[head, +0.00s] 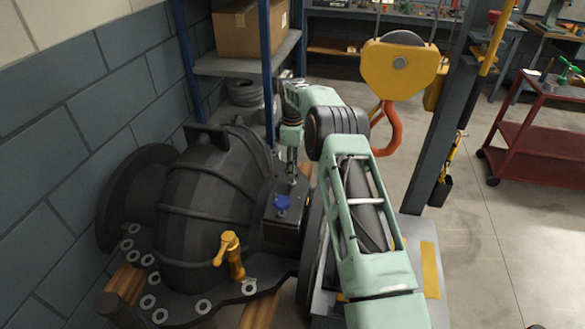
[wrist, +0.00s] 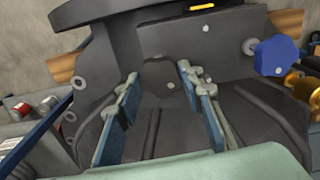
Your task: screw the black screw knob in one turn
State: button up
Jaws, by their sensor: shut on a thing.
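The black screw knob (wrist: 160,80) shows in the wrist view, dark and lobed, in front of the dark block on the casing. My gripper (wrist: 159,72) has its two blue-padded fingers on either side of the knob, closed on it. In the head view my gripper (head: 291,181) points down at the block beside the big dark casing (head: 215,190). The knob itself is hard to make out there, behind or under the fingertips.
A blue knob (head: 281,204) stands close to my gripper on the same block; it also shows in the wrist view (wrist: 277,56). A yellow handle (head: 230,255) rises from the flange. A yellow hoist block with an orange hook (head: 387,128) hangs right of my arm. A blue-post shelf stands behind.

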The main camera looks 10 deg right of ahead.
jog(key=m+b, duration=0.1)
jog(key=m, duration=1)
jog(key=shift+b, duration=0.35)
jog(key=m, duration=1.1)
jog(key=shift+m, duration=0.3)
jog(key=m, duration=1.1)
jog(key=shift+m, duration=0.4)
jog(key=m, duration=0.5)
jog(key=shift+p, duration=0.4)
jog(key=m, duration=0.6)
